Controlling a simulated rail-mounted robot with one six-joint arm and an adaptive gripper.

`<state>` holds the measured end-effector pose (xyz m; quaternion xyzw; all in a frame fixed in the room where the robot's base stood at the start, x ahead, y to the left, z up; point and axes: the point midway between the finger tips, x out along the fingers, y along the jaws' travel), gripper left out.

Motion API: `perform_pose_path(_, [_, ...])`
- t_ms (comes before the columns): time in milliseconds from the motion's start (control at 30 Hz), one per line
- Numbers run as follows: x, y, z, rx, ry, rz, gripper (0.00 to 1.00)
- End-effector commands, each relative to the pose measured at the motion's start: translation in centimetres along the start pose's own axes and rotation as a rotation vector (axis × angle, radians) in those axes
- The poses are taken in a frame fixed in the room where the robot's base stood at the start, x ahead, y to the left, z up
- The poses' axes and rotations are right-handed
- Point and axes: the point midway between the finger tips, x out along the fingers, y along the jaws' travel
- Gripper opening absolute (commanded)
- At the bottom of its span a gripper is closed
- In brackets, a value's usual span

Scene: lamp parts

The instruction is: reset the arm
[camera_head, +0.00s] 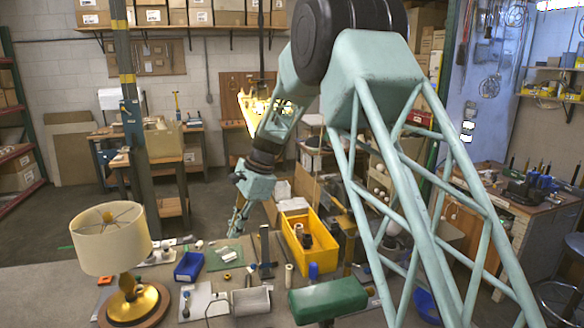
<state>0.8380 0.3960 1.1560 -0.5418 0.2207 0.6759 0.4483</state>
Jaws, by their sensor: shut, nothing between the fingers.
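My arm comes down from the upper right of the head view. My gripper (230,234) hangs above the far part of the workbench, left of the yellow bin, pointing down. Its fingers are shut with nothing between them. It looks apart from the parts below it, though the exact height is hard to tell. A lamp (111,239) with a cream shade and a gold base on a round wooden foot stands upright at the left of the bench. My arm links hide part of the bench's right side.
A yellow bin (325,260) with parts inside stands right of the gripper. A post (136,150) rises behind.

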Motion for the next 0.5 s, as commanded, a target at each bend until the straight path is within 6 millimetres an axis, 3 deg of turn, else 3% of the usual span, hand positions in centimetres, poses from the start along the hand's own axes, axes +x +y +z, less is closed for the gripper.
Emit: perform_pose_path(500, [-9.5,6.4,-0.7,-0.151,0.063,-0.021,0.00])
